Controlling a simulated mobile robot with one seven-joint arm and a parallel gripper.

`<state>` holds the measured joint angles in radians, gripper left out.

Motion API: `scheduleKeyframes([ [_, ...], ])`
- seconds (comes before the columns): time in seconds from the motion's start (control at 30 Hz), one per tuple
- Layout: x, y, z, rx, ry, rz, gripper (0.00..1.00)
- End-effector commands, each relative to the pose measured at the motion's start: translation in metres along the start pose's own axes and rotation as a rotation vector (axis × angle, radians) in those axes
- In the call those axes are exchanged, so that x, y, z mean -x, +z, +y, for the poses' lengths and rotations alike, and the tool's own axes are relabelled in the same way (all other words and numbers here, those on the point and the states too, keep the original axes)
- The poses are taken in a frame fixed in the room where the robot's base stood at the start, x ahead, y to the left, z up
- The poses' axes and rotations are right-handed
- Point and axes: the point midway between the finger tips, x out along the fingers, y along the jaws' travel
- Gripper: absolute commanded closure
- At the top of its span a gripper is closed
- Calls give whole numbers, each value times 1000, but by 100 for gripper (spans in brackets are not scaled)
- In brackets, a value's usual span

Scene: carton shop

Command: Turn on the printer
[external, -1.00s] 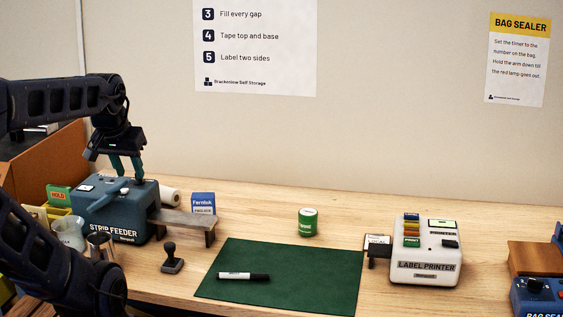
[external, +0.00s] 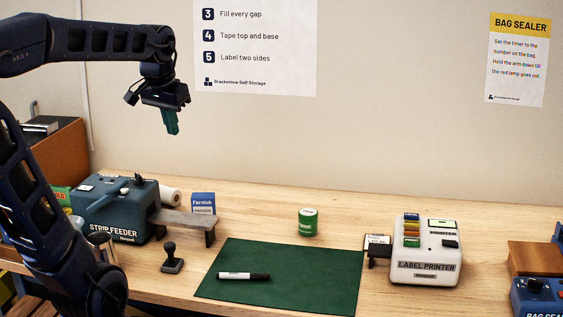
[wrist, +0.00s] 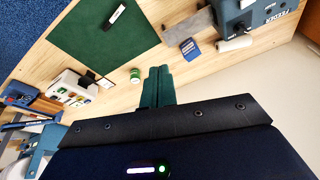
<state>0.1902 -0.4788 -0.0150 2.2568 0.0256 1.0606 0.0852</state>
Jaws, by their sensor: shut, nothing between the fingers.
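The white label printer (external: 426,250) stands on the right part of the bench. Its top has a column of coloured buttons, a small display panel and a dark switch (external: 450,244); whether it is on is too small to tell. The printer also shows at the left of the wrist view (wrist: 72,84). My gripper (external: 172,130) hangs in the air above and right of the strip feeder, far left of the printer. Its green fingers (wrist: 158,72) are together, with nothing between them.
The strip feeder (external: 115,212) with its grey outfeed is at left. A dark stamp (external: 172,260), a blue box (external: 203,202), a green tin (external: 308,222) and a green mat (external: 300,282) with a marker (external: 243,276) lie between. A bag sealer (external: 535,296) is at far right.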

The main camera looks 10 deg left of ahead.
Motion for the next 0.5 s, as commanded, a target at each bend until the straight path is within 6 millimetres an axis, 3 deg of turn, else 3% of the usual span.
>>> scheduleKeyframes([
  [0.1,2,-32,15,-70,11,-21,100],
  [0.5,0,-127,78,-290,41,-83,100],
])
